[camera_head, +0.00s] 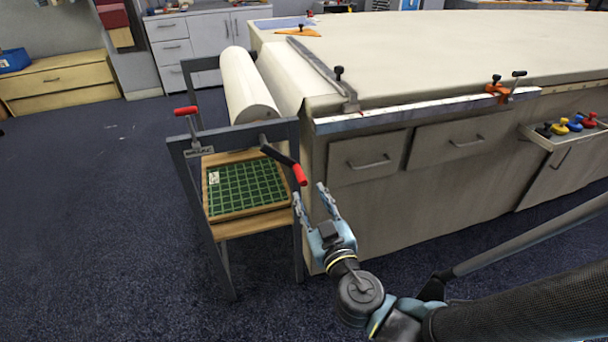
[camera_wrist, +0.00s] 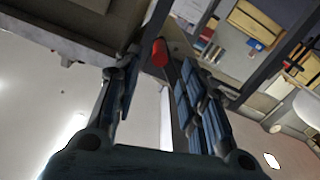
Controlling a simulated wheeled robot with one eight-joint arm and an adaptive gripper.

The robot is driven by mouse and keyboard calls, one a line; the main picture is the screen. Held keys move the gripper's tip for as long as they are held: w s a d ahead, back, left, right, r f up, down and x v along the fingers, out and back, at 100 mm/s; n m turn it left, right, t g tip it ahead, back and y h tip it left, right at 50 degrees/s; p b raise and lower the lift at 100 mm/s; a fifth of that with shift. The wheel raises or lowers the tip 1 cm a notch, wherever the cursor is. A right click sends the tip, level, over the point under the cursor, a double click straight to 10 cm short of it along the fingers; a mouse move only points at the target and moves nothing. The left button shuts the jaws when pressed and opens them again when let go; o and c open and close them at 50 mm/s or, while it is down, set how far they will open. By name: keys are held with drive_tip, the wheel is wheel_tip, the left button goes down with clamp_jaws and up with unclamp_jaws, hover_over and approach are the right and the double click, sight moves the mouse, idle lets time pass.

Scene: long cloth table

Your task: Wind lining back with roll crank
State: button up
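A large white roll of lining (camera_head: 247,88) lies in a grey metal frame (camera_head: 190,186) at the left end of the long table. Pale cloth (camera_head: 420,55) covers the tabletop. The roll crank (camera_head: 278,154) is a dark arm on the near side of the frame, with a red handle (camera_head: 299,174) at its lower right end. My gripper (camera_head: 314,190) is open, its fingertips just right of and below the red handle. In the wrist view, the red handle (camera_wrist: 159,53) shows beyond and between the open fingers (camera_wrist: 160,80). Whether a finger touches it I cannot tell.
A second red-handled lever (camera_head: 186,111) is on the frame's left post. A green gridded mat (camera_head: 245,188) lies on a wooden shelf inside the frame. Table drawers (camera_head: 367,158) stand right of my gripper. A metal bar (camera_head: 430,108) runs along the table edge. Floor on the left is clear.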

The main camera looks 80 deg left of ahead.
sight(301, 176)
drive_tip(key=a, duration=0.3)
drive_tip(key=s+a, duration=0.1)
drive_tip(key=a, duration=0.5)
drive_tip(key=shift+s+a, duration=0.2)
drive_tip(key=shift+a, duration=0.15)
clamp_jaws()
